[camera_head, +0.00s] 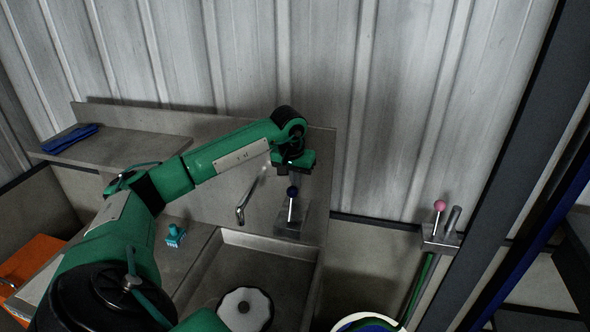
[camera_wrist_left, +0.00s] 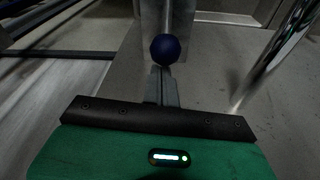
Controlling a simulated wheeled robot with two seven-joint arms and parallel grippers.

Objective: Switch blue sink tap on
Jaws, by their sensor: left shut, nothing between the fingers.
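The blue tap knob (camera_head: 292,191) is a dark blue ball on a thin metal lever on a grey block (camera_head: 296,218) at the right end of the sink back. In the left wrist view the blue knob (camera_wrist_left: 165,48) is just beyond the tips of my left gripper (camera_wrist_left: 163,72). The fingers are shut together and empty. They look very close to the ball; I cannot tell if they touch it. In the head view my left gripper (camera_head: 292,172) is right above the knob, its fingers partly hidden. The metal spout (camera_head: 244,200) is left of the knob. My right gripper is not in view.
The sink basin (camera_head: 265,240) holds a round white-and-dark object (camera_head: 245,309). A small teal item (camera_head: 175,235) stands on the counter. A blue cloth (camera_head: 70,138) lies on the left shelf. A pink-knobbed lever (camera_head: 439,206) stands right, with a green hose below. A corrugated wall is behind.

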